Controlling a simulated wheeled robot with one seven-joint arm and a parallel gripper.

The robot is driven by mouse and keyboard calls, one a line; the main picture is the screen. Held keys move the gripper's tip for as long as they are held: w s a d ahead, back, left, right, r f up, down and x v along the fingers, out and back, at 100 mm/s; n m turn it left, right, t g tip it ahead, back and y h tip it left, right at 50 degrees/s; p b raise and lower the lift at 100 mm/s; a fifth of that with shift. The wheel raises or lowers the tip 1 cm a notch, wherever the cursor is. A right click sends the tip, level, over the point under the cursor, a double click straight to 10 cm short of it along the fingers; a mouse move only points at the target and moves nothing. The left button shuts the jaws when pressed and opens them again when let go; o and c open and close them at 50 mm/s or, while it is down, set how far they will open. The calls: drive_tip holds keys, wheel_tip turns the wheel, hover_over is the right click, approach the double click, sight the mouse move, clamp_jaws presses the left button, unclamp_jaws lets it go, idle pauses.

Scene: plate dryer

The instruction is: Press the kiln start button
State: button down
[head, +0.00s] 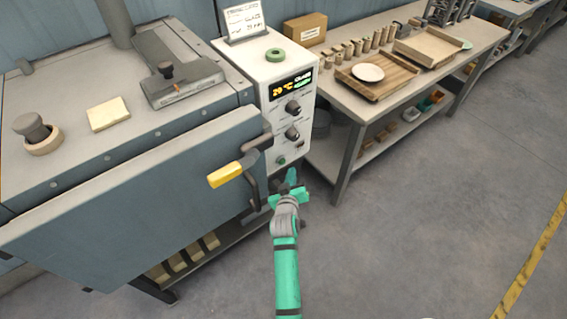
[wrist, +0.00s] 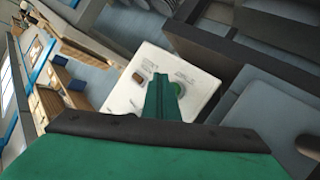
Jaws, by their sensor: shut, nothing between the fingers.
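The kiln control box (head: 262,62) is a pale panel with a lit temperature display (head: 291,86) and two black knobs. A small green button (head: 281,160) sits low on its face. In the wrist view the panel (wrist: 140,95) fills the middle, and the green button (wrist: 179,89) shows right beside my fingertips, partly hidden by them. My green gripper (head: 290,187) is shut and empty, just below the button in the head view. It also shows in the wrist view (wrist: 161,85). I cannot tell whether the fingertips touch the panel.
The kiln door (head: 140,190), with a yellow handle (head: 226,174), stands left of my arm. A workbench (head: 345,95) with wooden trays (head: 378,84) and cups is at the right. The floor at the lower right is clear.

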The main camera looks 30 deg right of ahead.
drive_tip(key=shift+w+a, duration=0.1)
drive_tip(key=shift+w, duration=0.8)
drive_tip(key=shift+w, duration=0.15)
idle(1.4)
drive_tip(key=shift+w, duration=0.25)
drive_tip(key=shift+w, duration=0.45)
idle(0.8)
drive_tip(key=shift+w+a, duration=0.1)
drive_tip(key=shift+w, duration=0.05)
idle(0.4)
drive_tip(key=shift+s+r, duration=0.1)
drive_tip(key=shift+s, duration=0.9)
